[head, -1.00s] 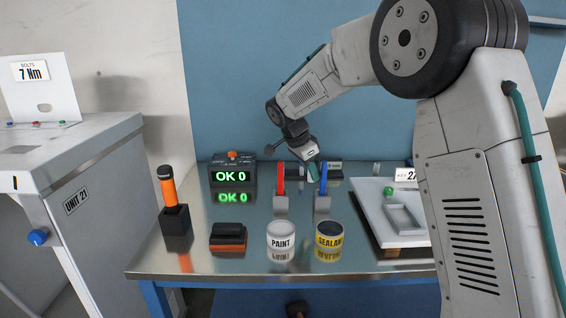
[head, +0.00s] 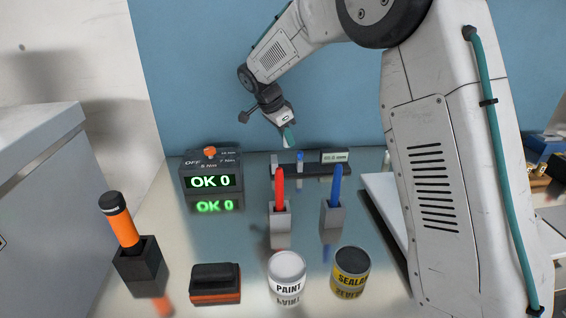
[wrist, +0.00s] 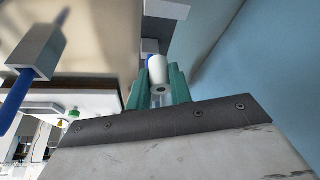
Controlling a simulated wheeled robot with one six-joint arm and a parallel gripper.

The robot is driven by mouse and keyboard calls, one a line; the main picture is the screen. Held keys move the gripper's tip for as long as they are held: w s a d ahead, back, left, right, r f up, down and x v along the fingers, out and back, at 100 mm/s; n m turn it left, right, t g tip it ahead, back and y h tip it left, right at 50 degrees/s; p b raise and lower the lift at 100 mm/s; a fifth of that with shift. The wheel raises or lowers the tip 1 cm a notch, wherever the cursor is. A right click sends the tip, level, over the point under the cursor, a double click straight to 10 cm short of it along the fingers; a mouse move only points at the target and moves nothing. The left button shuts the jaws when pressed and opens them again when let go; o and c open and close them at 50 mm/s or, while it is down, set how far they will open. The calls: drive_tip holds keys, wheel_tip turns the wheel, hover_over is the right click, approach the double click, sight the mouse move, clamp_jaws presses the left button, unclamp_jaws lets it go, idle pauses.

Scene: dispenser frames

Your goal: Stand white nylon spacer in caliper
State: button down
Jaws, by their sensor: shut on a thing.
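The white nylon spacer (wrist: 159,72), a small cylinder with a hole in its end, is between the teal fingers of my gripper (wrist: 159,88) in the wrist view. The fingers are shut on it. In the head view my gripper (head: 288,138) is above the left part of the caliper (head: 318,170), a dark bar with a display at its right, lying at the back of the bench. A grey upright piece stands at the caliper's left and a small blue piece shows near its middle. The fingertips hide most of the spacer in the head view.
A red marker (head: 279,188) and a blue marker (head: 337,187) stand in grey holders before the caliper. The OK 0 display box (head: 210,178) is at left. The paint can (head: 287,278), sealant can (head: 351,276), black-orange block (head: 215,284) and orange-handled tool (head: 122,225) are in front.

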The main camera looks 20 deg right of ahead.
sight(290, 170)
wheel_tip(290, 170, down, 8)
drive_tip(key=shift+a+f, duration=0.1)
drive_tip(key=shift+f, duration=0.1)
idle(0.3)
drive_tip(key=c, duration=1.5)
unclamp_jaws()
drive_tip(key=shift+f, duration=0.15)
drive_tip(key=shift+c, duration=0.2)
drive_tip(key=v, duration=1.2)
drive_tip(key=shift+r, duration=0.25)
